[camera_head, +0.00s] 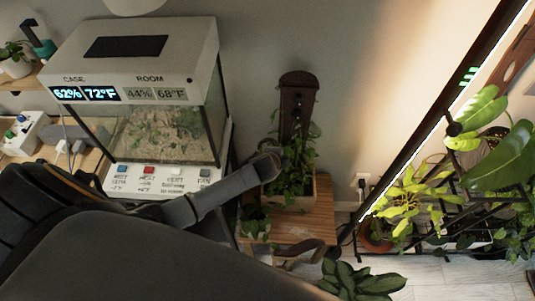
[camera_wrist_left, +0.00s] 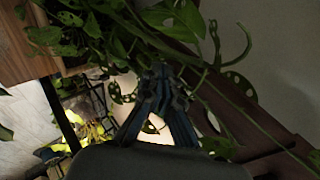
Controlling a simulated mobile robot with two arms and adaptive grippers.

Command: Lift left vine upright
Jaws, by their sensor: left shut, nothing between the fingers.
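A leafy vine (camera_head: 290,184) grows in a wooden planter box around a dark wooden post (camera_head: 297,100) in the head view. My left gripper (camera_head: 268,166) is at the left side of this foliage, in front of the post's lower part. In the left wrist view my left gripper (camera_wrist_left: 160,90) is shut and empty, with green vine stems and holed leaves (camera_wrist_left: 237,85) around and beyond its fingertips. The post (camera_wrist_left: 225,110) runs diagonally behind them. I cannot tell which strand is the left vine, or whether the fingers touch a stem. My right gripper is not in view.
A glass terrarium (camera_head: 165,135) with a display and buttons stands left of the planter. The planter is on a wooden stand (camera_head: 318,222). A light bar (camera_head: 440,115) and potted plants (camera_head: 405,195) stand at right. Leafy plants (camera_head: 362,284) are low in front.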

